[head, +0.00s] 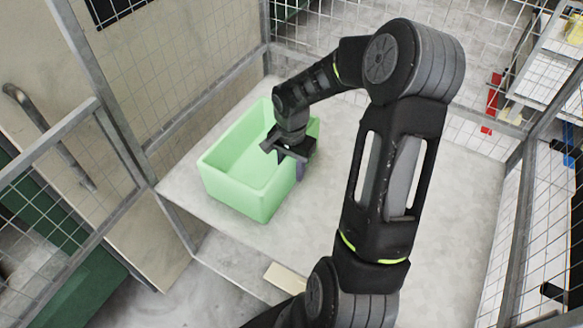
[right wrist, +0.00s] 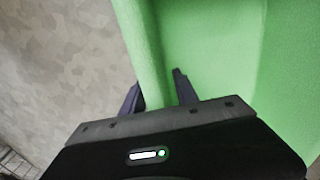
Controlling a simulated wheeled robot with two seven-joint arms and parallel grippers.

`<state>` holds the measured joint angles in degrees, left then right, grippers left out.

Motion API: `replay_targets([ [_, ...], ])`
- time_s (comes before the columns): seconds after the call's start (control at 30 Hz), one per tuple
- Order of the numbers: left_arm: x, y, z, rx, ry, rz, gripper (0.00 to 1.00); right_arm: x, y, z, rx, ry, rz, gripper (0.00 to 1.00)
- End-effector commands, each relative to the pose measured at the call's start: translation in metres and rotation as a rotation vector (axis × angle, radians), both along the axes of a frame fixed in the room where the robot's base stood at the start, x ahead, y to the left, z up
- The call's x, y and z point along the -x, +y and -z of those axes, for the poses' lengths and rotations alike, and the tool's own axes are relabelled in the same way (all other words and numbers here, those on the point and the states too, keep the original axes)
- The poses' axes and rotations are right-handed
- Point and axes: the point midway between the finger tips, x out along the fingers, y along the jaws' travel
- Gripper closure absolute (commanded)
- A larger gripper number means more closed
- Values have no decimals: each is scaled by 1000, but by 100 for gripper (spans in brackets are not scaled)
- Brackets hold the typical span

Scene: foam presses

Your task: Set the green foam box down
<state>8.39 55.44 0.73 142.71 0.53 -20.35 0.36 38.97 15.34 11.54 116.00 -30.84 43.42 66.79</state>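The green foam box (head: 232,182) is an open-topped, light green tub. It stands upright on the pale grey tabletop in the head view, and I see no clear gap under it. My right gripper (head: 288,160) is at the box's right side wall. In the right wrist view its fingers (right wrist: 156,92) straddle the green wall (right wrist: 146,50), one inside the box and one outside, with the wall filling the space between them. The fingertips' lower ends are partly hidden in the head view. My left gripper is not in view.
The grey table (head: 440,190) has free room to the right of the box. Wire mesh panels and metal posts (head: 115,150) enclose it. A small beige block (head: 285,278) lies near the front edge. Shelves (head: 550,65) stand beyond the mesh at the right.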

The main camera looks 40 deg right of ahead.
Motion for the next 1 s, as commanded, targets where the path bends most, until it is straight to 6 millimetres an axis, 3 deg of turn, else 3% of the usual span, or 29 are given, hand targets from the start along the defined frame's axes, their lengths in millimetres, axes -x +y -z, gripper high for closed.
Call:
replay_targets([
  [0.27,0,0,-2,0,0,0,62,0,0,-2,0,0,0,64],
  [0.43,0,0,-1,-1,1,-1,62,-1,-1,-13,2,-3,0,64],
  [1.0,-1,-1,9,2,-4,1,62,-1,0,-116,2,-4,0,64],
])
